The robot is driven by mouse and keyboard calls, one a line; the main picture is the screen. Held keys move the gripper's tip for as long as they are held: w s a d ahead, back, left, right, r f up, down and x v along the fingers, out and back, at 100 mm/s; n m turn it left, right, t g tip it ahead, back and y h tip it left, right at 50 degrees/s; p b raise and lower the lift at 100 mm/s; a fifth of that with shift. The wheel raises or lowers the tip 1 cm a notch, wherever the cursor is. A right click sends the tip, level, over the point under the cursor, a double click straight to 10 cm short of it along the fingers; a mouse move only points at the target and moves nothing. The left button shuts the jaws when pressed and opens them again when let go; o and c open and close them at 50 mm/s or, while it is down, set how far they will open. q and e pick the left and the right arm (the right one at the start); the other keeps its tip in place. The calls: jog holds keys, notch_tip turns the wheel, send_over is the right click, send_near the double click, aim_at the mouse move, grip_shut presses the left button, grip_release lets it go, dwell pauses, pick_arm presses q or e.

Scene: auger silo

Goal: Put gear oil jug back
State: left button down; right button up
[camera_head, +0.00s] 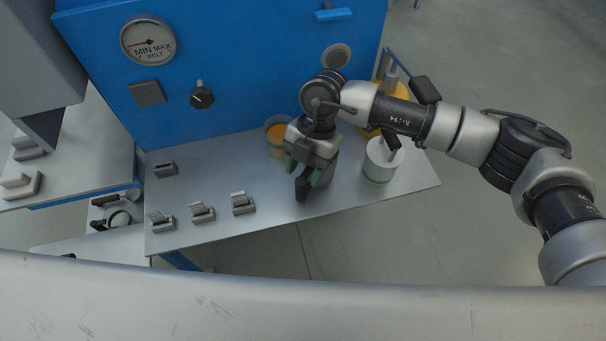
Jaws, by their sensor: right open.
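My right gripper (309,178) is open over the metal shelf (225,172), its fingers pointing down toward the front edge. A grey rounded shape shows just behind the fingers; I cannot tell whether it is a separate container. A yellow container (376,132), possibly the gear oil jug, stands at the back right of the shelf, mostly hidden behind my right arm. A clear cup with orange contents (279,134) stands behind and left of the gripper. A white container with a greenish base (381,164) stands to its right. My left gripper does not show.
A blue panel (220,70) with a belt gauge (148,41) and a black knob (202,96) rises behind the shelf. Several small metal clips (202,211) sit along the shelf's left front. A grey bar (300,300) crosses the foreground. The shelf's front right is clear.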

jog(key=v, duration=0.9)
jog(key=shift+w+r+b, duration=0.15)
jog(key=shift+r+b, duration=0.2)
jog(key=shift+d, duration=0.1)
